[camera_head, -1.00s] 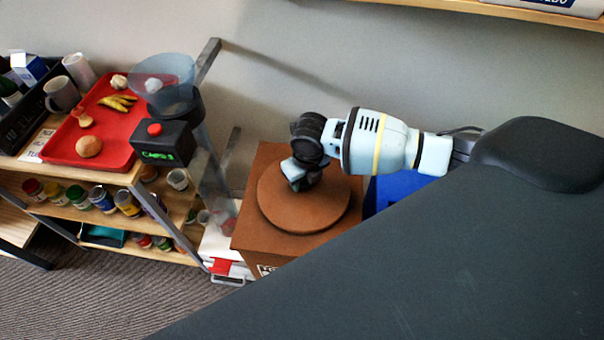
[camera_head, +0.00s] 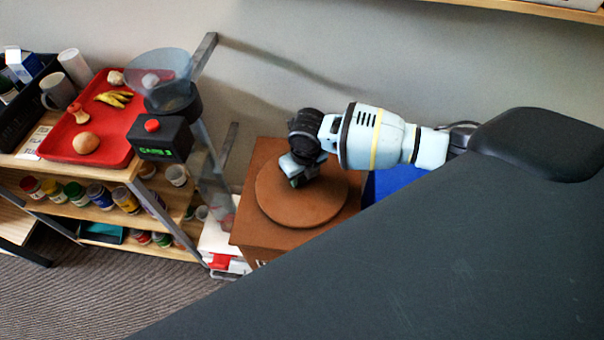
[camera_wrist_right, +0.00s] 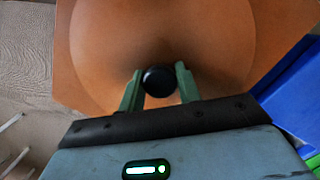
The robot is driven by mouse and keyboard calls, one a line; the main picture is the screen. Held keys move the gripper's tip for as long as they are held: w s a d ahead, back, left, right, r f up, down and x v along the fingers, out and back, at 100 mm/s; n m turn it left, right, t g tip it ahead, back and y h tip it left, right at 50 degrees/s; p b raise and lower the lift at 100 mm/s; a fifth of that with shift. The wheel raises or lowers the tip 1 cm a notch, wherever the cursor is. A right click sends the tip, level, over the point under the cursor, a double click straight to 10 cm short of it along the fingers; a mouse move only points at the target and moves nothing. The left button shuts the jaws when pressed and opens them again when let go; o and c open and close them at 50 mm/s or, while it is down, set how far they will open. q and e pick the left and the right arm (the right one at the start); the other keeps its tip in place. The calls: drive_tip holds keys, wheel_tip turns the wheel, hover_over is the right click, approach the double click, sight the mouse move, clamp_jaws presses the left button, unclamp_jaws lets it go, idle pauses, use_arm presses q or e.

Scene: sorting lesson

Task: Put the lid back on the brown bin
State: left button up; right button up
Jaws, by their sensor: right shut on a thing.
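The brown bin (camera_head: 257,160) is a square box with a flat top, standing against the wall. Its round brown lid (camera_head: 292,211) lies over the middle of that top, looking level; I cannot tell whether it is fully seated. My right gripper (camera_head: 299,180) is over the lid's centre. In the right wrist view, its green fingers (camera_wrist_right: 158,82) are closed on both sides of the black knob (camera_wrist_right: 159,80). The lid (camera_wrist_right: 110,40) and the bin's top (camera_wrist_right: 66,70) fill much of that view. The hole under the lid is hidden. My left gripper is not in view.
A blue bin (camera_head: 388,185) stands right beside the brown one. To the left is a wooden shelf (camera_head: 125,176) with a red tray (camera_head: 122,150), a scale (camera_head: 160,138) and several jars. A grey post (camera_head: 205,50) rises nearby. My dark body covers the lower right.

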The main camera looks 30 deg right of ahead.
idle(0.3)
idle(0.4)
drive_tip(key=shift+f, duration=0.15)
idle(0.7)
idle(0.6)
drive_tip(key=o, duration=1.2)
drive_tip(key=shift+o, duration=0.4)
drive_tip(key=o, duration=0.4)
drive_tip(key=shift+o, duration=0.2)
